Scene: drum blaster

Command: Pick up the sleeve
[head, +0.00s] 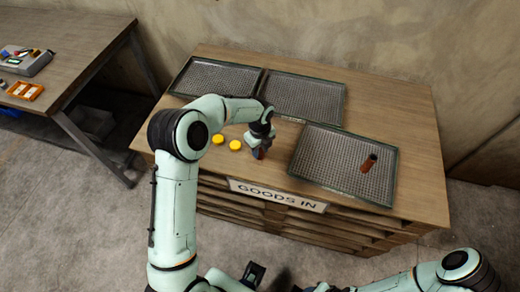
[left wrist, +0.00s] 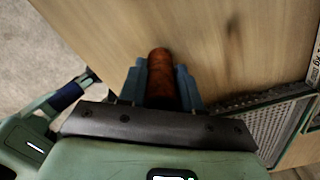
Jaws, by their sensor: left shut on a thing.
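My left gripper (head: 259,152) is over the front part of the wooden table, right of two yellow discs. In the left wrist view the left gripper (left wrist: 161,85) is shut on a rust-brown cylinder, which looks like the sleeve (left wrist: 160,62). Its rounded end shows between the blue fingers; the rest is hidden. In the head view the gripper mostly hides it. A similar red-brown cylinder with a dark end (head: 369,163) lies in the right tray. My right arm shows at the bottom right; its jaws cannot be made out.
The yellow discs (head: 235,145) lie near the table's front edge, above the "GOODS IN" sign (head: 277,195). Three mesh trays lie on the table: back left (head: 215,77), back middle (head: 303,97) and right (head: 325,160). A workbench (head: 70,35) with an orange holder (head: 25,90) stands left.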

